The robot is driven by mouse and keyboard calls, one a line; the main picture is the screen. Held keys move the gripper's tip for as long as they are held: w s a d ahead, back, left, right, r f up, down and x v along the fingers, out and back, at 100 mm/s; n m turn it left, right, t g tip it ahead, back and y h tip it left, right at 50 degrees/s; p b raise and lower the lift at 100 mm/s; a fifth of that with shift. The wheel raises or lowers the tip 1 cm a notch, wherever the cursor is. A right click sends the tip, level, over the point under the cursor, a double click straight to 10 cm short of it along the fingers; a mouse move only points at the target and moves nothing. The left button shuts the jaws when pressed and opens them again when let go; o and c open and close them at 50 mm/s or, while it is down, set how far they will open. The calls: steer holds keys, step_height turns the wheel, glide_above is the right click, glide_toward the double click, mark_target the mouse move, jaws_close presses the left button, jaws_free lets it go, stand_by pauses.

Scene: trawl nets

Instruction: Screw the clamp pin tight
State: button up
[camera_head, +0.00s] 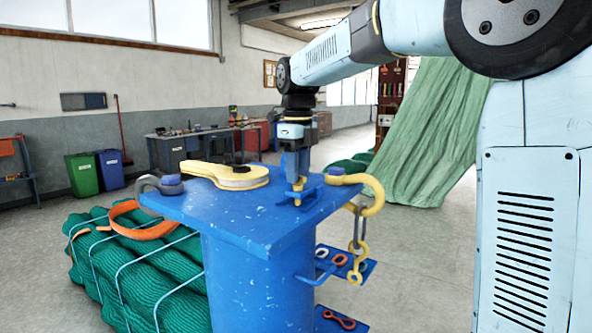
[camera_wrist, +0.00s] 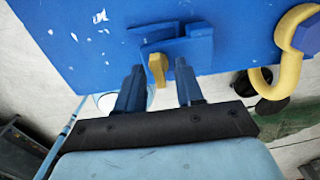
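The clamp pin is a small yellow piece (camera_wrist: 157,69) at the front of a blue clamp (camera_wrist: 185,48) in the wrist view. In the head view the yellow pin (camera_head: 298,185) shows low near the front right of the blue work stand's top (camera_head: 245,212). My gripper (camera_wrist: 160,75) points at the clamp with its two dark blue fingers apart, one on each side of the pin. The pin is nearer the left finger, and a gap shows to the right finger. In the head view my gripper (camera_head: 295,165) is directly over the clamp, which it partly hides.
On the stand lie a yellow flat round-ended tool (camera_head: 225,174) and a grey shackle (camera_head: 160,185) at left. A yellow hook (camera_head: 365,187) overhangs the right edge, with links hanging below. Green net rolls (camera_head: 150,265) lie at left; a green net (camera_head: 435,130) hangs behind.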

step_height(320, 180, up, 14)
steer(key=shift+f, duration=0.2)
stand_by(0.6)
steer(key=s+d+f+n+t, duration=0.3)
steer(key=s+d+f+n, duration=0.6)
steer(key=s+d+n, duration=0.4)
steer(key=s+d+f+n+t, duration=0.2)
steer(key=s+d+f+n, duration=0.3)
steer(key=s+f+n, duration=0.7)
steer(key=shift+s+d+f+n+t, duration=0.15)
steer(key=shift+f+n+t, duration=0.2)
steer(key=shift+f, duration=0.2)
